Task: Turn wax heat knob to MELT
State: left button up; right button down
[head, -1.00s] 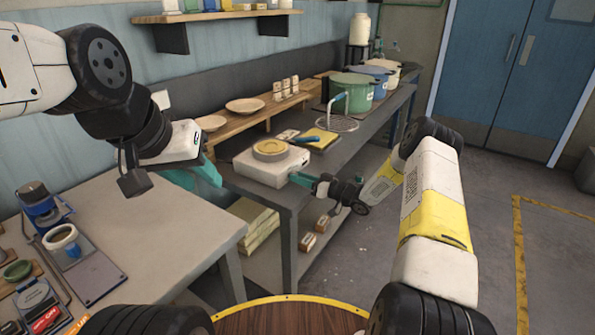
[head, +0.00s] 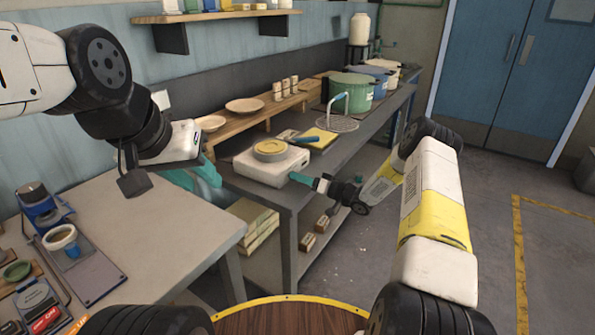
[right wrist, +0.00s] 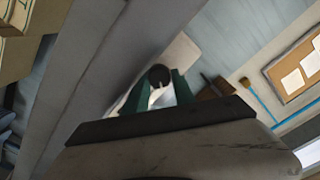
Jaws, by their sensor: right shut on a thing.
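The wax heater is a white box (head: 262,166) with a round tan pan (head: 270,150) on top, near the front corner of the grey bench in the head view. Its knob is hidden behind my fingers in the head view. In the right wrist view the dark round knob (right wrist: 159,74) sits between my green fingertips. My right gripper (head: 297,177) is at the heater's right front side, shut on the knob. The knob's marks and pointer cannot be read. My left gripper (head: 195,178) hangs over the gap between the tables, apart from the heater; its finger opening is unclear.
A yellow pad (head: 318,137) and a wire rack (head: 337,124) lie behind the heater. Green (head: 352,92) and blue pots stand further back. The near left table (head: 150,225) is bare in its middle. Open floor lies to the right.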

jog(key=c, duration=1.1)
grip_release()
jog(key=shift+o, duration=0.2)
